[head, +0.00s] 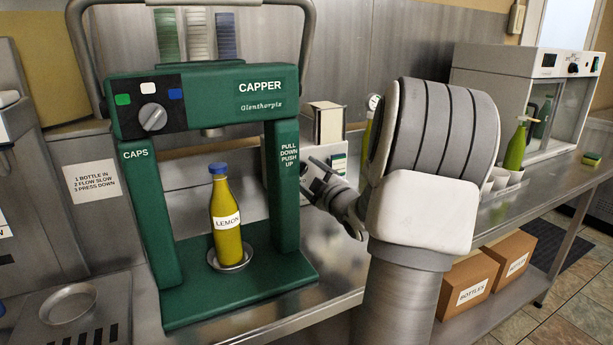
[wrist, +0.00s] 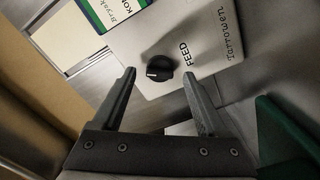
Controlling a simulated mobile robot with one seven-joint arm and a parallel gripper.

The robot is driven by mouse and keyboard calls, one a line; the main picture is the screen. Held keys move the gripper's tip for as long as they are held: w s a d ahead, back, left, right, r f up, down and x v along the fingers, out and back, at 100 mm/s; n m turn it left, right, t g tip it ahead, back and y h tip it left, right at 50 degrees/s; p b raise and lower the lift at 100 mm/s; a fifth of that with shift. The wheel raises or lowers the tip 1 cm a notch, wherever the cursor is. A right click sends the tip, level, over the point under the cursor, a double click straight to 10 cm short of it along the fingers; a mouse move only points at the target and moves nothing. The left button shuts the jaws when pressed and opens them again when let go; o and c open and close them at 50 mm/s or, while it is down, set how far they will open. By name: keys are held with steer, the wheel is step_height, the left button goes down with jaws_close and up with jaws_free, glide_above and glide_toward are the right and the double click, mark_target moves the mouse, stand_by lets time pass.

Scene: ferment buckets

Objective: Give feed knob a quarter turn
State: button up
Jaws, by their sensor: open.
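The feed knob (wrist: 159,68) is a round black knob with a pale pointer mark. It sits on a light metal panel (wrist: 215,50) with the word FEED printed beside it, in the wrist view. My gripper (wrist: 159,82) is open, with one finger on each side of the knob in the picture. The fingers appear apart from the knob, and I cannot tell how far it lies beyond them. In the head view my gripper (head: 312,178) reaches left beside the green capper's right post. The feed knob is not clearly visible there.
The green capper (head: 285,200) stands close to my gripper, with a yellow LEMON bottle (head: 227,240) on its small dish. A metal napkin-like box (head: 327,125) is behind my gripper. A glass-fronted cabinet (head: 520,90) and a green bottle (head: 515,148) stand at the right.

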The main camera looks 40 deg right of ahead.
steer(key=shift+w+d, duration=0.15)
steer(key=shift+w, duration=0.45)
jaws_close()
